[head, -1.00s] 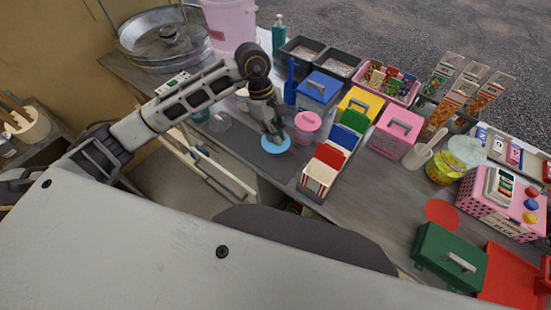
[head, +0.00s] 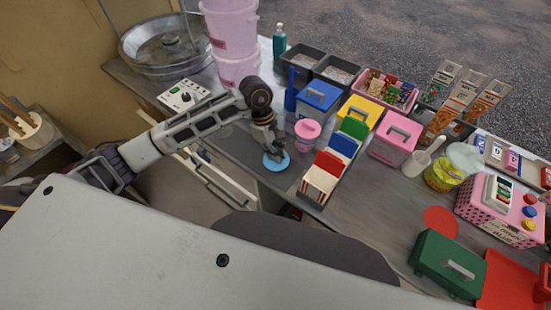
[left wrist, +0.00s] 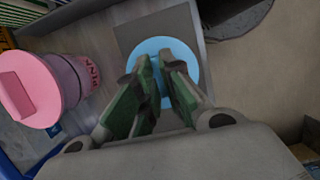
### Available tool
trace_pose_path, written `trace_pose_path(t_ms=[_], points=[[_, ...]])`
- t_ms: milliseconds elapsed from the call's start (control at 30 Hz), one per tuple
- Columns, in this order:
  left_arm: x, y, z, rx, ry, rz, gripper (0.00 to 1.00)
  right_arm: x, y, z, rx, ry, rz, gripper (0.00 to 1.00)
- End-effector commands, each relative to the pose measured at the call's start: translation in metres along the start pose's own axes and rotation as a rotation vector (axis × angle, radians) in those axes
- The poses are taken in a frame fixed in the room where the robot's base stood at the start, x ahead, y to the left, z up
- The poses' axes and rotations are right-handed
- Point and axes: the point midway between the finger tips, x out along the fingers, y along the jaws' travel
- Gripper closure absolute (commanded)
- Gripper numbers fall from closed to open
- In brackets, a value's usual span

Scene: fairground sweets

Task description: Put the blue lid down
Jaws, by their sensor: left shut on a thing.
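The blue lid (head: 276,162) is a flat light-blue disc at the front of the counter, left of the striped bags. My left gripper (head: 274,150) is above it, fingers pointing down. In the left wrist view the lid (left wrist: 183,52) lies behind the fingers of my left gripper (left wrist: 160,68), which are shut on its middle; the grip itself is mostly hidden by the fingers. The lid is over a dark grey mat (left wrist: 129,38). I cannot tell whether it touches the mat. My right gripper is not in view.
A pink-lidded tub (head: 307,131) stands close to the right of the lid; it is large in the left wrist view (left wrist: 42,85). A rack of striped bags (head: 320,183) is further right. The counter's front edge is near the lid.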

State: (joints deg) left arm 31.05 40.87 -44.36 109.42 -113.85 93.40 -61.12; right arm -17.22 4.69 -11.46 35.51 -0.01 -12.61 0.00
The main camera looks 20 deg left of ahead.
Motion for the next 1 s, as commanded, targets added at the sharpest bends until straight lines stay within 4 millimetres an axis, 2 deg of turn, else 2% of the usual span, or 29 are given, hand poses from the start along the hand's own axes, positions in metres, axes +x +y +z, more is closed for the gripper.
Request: trace_pose_path(t_ms=[167, 500, 1000], points=[[0.006, -0.001, -0.002, -0.001, 0.000, -0.002, 1.00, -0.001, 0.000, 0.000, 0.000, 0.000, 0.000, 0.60], [0.034, 0.000, -0.010, -0.001, 0.000, -0.001, 1.00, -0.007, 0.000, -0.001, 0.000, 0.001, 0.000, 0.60], [0.039, 0.000, -0.012, 0.000, 0.001, 0.000, 1.00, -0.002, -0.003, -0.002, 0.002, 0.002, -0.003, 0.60]])
